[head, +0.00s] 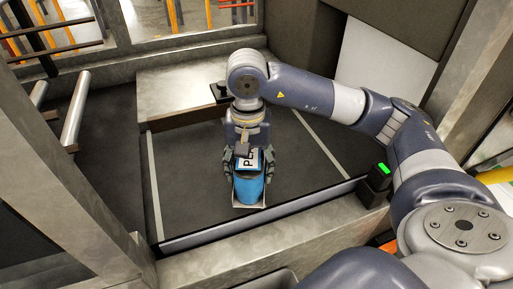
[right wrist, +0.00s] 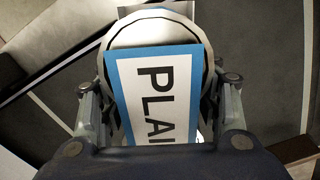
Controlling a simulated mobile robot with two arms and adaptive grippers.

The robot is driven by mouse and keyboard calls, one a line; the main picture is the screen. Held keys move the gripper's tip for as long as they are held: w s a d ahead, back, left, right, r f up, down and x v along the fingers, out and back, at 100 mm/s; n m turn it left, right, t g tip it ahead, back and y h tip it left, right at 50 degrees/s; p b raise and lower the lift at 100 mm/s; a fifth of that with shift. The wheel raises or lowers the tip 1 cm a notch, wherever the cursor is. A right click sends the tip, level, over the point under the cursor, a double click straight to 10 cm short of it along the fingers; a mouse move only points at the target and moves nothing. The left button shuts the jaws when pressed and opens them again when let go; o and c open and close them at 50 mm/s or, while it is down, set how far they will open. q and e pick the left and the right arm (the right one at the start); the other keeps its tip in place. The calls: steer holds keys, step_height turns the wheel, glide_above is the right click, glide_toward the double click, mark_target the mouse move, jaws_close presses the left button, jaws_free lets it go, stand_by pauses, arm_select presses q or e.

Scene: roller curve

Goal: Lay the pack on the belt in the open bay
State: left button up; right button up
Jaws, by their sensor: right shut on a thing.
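The pack (head: 248,190) is blue, with a white label whose visible letters read "PLAI" in the right wrist view (right wrist: 158,95). A round pale end shows behind the label there. My right gripper (head: 249,168) reaches down from above, with its fingers on both sides of the pack, shut on it. The belt (head: 190,205) is a dark flat surface with a pale line on each side. The pack is over the belt between these lines, near the front edge. I cannot tell whether it touches the belt. My left gripper is not in view.
A metal ledge (head: 175,90) stands behind the belt. Metal rollers (head: 75,112) are at the left. A low rail (head: 260,220) runs along the belt's front edge. A small box with a green light (head: 378,182) stands at the right. Belt on both sides of the pack is clear.

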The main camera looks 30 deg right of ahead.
steer(key=w+d+p, duration=0.1)
steer(key=w+d, duration=0.1)
steer(key=w, duration=0.1)
steer(key=w+d+p, duration=0.1)
steer(key=w+d, duration=0.2)
steer(key=w+d+p, duration=0.1)
steer(key=w+d, duration=0.1)
steer(key=w, duration=0.1)
steer(key=shift+d+f, duration=0.35)
steer(key=shift+f, duration=0.05)
steer(key=shift+w+d+f, duration=0.1)
steer(key=shift+w+d, duration=0.35)
steer(key=shift+f+p, duration=1.05)
steer(key=shift+f, duration=0.75)
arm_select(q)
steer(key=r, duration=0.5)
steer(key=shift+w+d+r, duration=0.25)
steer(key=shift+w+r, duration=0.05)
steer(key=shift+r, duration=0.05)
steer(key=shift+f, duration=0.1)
arm_select(e)
steer(key=shift+f, duration=0.1)
